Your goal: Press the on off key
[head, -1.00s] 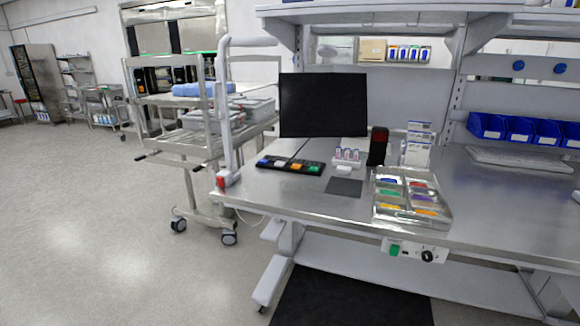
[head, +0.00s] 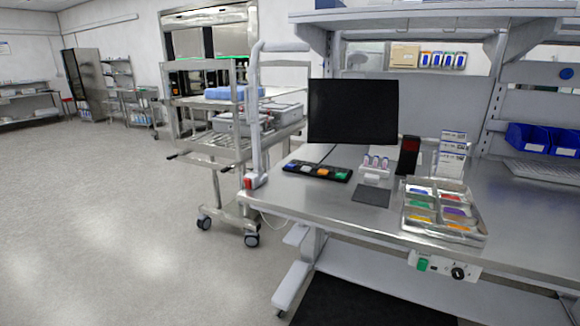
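A black key panel (head: 316,173) with several coloured keys lies near the left end of the steel workbench (head: 335,205), in front of the dark monitor (head: 352,111). Its keys show blue, white, orange and green; any labels are too small to read. A pale control box (head: 444,266) hangs under the bench's front edge, with a green switch (head: 422,265) and a black knob (head: 458,273). I cannot tell which of these keys is the on off key. Neither of my grippers is in view.
A steel tray (head: 472,238) with coloured packets, a dark pad (head: 371,197) and a vial rack (head: 375,172) stand on the bench. A wheeled cart (head: 215,158) stands left of the bench. The floor (head: 120,235) to the left is clear.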

